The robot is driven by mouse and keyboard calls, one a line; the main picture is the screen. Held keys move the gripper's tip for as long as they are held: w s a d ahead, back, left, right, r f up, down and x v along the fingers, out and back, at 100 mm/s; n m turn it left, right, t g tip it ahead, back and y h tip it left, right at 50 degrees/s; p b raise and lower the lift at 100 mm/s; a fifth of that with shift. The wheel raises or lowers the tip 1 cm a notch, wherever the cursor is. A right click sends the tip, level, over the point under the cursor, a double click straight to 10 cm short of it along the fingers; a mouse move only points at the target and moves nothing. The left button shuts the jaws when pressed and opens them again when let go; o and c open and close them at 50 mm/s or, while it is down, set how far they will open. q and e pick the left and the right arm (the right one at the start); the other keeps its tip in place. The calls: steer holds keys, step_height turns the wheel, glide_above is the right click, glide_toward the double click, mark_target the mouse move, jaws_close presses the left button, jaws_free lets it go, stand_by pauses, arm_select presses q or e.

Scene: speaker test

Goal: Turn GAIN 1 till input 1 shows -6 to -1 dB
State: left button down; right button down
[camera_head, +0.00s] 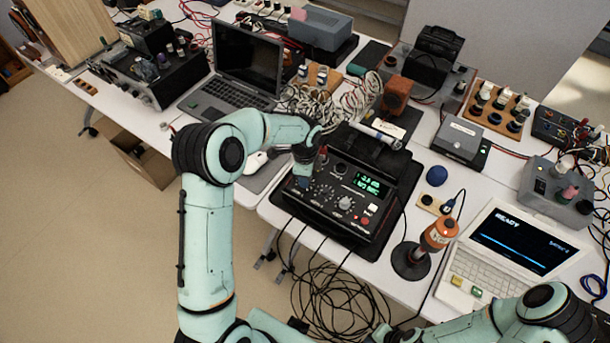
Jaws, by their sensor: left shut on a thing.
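The black audio unit (322,213) lies on the white table in the middle of the view, with a row of pale knobs, a red button and a white button on its top face. Its small display (368,184) is lit with green text in two lines, too small to read surely. My left gripper (303,182) points down at the unit's far left part and is shut on a small knob there. The fingers mostly hide that knob, and I cannot read its label. My right arm shows at the bottom right; its gripper is out of view.
An orange microphone-like device (438,235) on a round dark stand is right of the unit. A white laptop (500,255) stands further right, a dark laptop (245,65) behind left. Loose cables (335,300) hang below the table's front edge. The left arm passes over the front edge.

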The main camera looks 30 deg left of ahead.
arm_select(q)
steer(key=shift+r, duration=0.1)
steer(key=c, duration=0.9)
jaws_free()
step_height(320, 180, up, 13)
steer(key=shift+r+p, duration=0.15)
steer(key=shift+p, duration=0.3)
